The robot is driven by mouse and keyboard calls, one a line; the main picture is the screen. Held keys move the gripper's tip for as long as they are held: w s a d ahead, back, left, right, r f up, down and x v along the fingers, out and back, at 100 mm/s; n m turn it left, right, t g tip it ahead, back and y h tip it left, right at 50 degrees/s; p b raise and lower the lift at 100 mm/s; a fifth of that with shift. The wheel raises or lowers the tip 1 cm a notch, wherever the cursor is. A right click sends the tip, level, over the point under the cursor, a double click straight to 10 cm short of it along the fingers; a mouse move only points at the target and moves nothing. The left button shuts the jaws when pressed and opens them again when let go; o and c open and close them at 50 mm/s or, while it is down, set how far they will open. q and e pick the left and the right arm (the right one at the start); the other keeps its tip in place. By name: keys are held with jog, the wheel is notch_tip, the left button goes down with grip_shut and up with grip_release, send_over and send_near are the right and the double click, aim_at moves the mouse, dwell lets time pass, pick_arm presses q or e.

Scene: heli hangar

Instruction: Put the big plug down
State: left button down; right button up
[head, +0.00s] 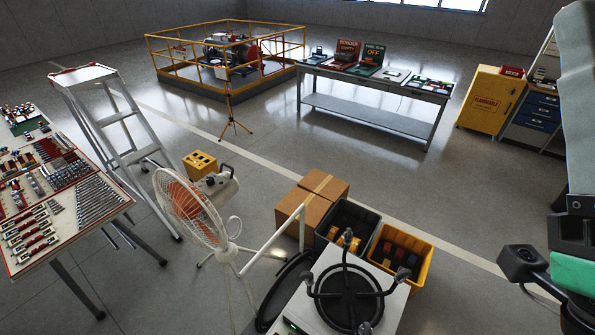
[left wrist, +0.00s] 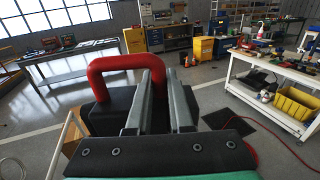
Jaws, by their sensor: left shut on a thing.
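The big plug shows in the left wrist view as a thick black body (left wrist: 105,118) with a red loop handle (left wrist: 122,62). My left gripper (left wrist: 164,85) is shut on it. The exact contact between fingers and plug is hidden. In the head view one of my arms fills the right edge, but its fingertips are out of frame. No red handle shows there.
A white workbench (left wrist: 290,118) with a yellow bin (left wrist: 296,102) stands at the right. A dark mat (left wrist: 232,122) and a red cable (left wrist: 252,155) lie on the floor. The head view shows a fan (head: 192,208), cardboard boxes (head: 300,213) and a yellow crate (head: 421,272).

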pick_arm(q)
jog(key=a+r+n+t+y, duration=0.2)
jog(key=a+y, duration=0.1)
jog(key=a, duration=0.4)
jog(key=w+a+r+n+t+y, duration=0.1)
jog(key=a+r+n+t+y, duration=0.1)
jog(key=a, duration=0.5)
jog(key=a+r+n+t+y, duration=0.2)
jog(key=a+n+y, duration=0.1)
jog(key=a, duration=0.4)
jog(key=shift+w+r+n+t+y, duration=0.3)
jog(key=shift+w+r+t+y, duration=0.1)
jog(key=shift+y, duration=0.4)
jog(key=shift+d, duration=0.1)
